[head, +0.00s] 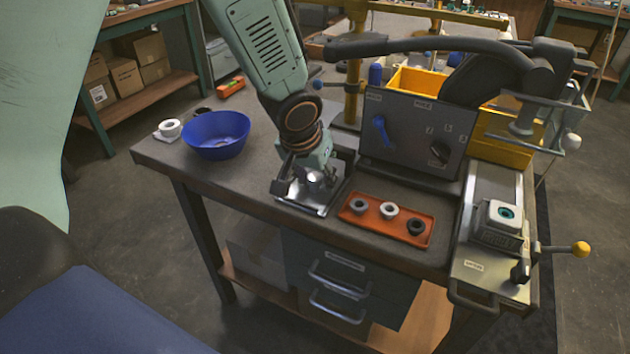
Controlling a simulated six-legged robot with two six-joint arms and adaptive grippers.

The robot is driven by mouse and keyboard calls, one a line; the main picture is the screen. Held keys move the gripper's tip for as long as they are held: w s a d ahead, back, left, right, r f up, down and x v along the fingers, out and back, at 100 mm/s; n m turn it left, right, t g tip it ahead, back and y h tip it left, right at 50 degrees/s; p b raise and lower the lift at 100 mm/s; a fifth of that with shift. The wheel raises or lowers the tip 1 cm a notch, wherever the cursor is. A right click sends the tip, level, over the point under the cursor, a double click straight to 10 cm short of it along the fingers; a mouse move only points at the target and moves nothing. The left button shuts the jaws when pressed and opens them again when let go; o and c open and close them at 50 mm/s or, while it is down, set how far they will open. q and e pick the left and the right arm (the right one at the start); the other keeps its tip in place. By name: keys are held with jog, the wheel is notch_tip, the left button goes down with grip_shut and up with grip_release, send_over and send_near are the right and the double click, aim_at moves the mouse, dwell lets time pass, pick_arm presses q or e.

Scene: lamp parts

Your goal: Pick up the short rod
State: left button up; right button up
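My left gripper (306,187) reaches down from the top of the head view to the worktable, over a shiny metal plate (322,207) near the front edge. Its fingers are small and dark, and I cannot tell whether they are open or shut. A silvery shape shows at the fingers, but I cannot tell whether it is part of the gripper, the plate or a rod. I cannot clearly make out the short rod anywhere; the gripper may hide it. My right gripper is not in view.
An orange tray (354,217) with three ring-shaped parts lies right of the gripper. A grey control box (405,150) stands behind it. A machine with a yellow-knobbed lever (580,248) stands at the right. A blue bowl (216,135) sits left, with bare tabletop between.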

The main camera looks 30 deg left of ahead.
pick_arm(q)
grip_shut()
dwell(0.3)
